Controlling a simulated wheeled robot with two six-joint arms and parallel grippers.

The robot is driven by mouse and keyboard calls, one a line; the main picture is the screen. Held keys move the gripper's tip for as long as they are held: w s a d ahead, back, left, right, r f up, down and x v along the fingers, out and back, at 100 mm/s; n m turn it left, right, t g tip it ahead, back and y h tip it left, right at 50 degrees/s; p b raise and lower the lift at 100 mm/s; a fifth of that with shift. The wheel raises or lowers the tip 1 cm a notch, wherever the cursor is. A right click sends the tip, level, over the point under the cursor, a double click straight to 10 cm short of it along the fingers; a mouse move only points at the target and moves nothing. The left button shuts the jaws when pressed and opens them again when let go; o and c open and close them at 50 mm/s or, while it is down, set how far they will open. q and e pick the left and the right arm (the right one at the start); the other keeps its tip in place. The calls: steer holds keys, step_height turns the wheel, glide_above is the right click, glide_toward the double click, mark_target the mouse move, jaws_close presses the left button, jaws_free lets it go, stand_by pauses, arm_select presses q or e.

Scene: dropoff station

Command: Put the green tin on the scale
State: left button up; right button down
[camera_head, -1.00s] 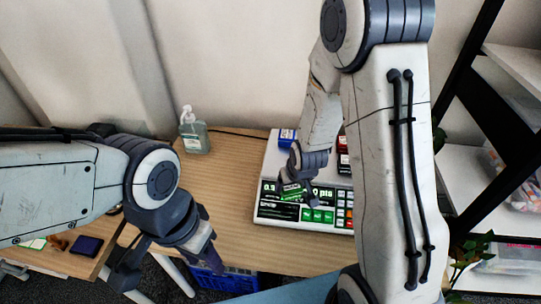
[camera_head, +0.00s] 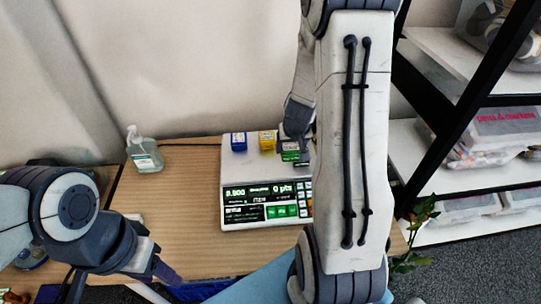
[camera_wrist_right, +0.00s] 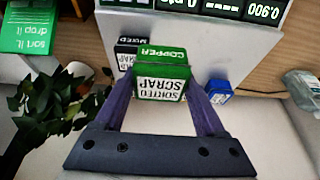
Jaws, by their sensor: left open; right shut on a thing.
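The green tin (camera_head: 290,152), labelled as copper scrap, is at the back right of the white scale (camera_head: 234,173). It also shows in the right wrist view (camera_wrist_right: 162,84), between the two fingers. My right gripper (camera_head: 297,136) is shut on it. I cannot tell whether the tin touches the scale's top or hangs just above it. The scale's display (camera_head: 262,201) seems to read 0.900. My left gripper (camera_head: 160,268) is open and empty at the table's front left, away from the scale.
A blue tin (camera_head: 238,142) and a yellow tin (camera_head: 267,141) stand at the scale's back. A black tin (camera_wrist_right: 127,50) shows in the right wrist view. A soap bottle (camera_head: 145,152) stands left. Shelves (camera_head: 450,175) and a plant (camera_head: 416,225) are right. The table's left-middle is clear.

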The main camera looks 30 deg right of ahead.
steer(key=w+a+f, duration=0.1)
steer(key=w, duration=0.1)
steer(key=w+a+f+p, duration=0.1)
steer(key=w, duration=0.1)
steer(key=w+a+f, duration=0.1)
steer(key=w+f, duration=0.1)
steer(key=shift+w+p, duration=0.2)
steer(key=shift+p, duration=0.15)
step_height(320, 180, down, 4)
steer(key=b, duration=0.3)
steer(key=shift+f+b, duration=0.1)
steer(key=shift+b, duration=0.3)
steer(key=shift+f, duration=0.1)
steer(key=shift+f, duration=0.15)
jaws_free()
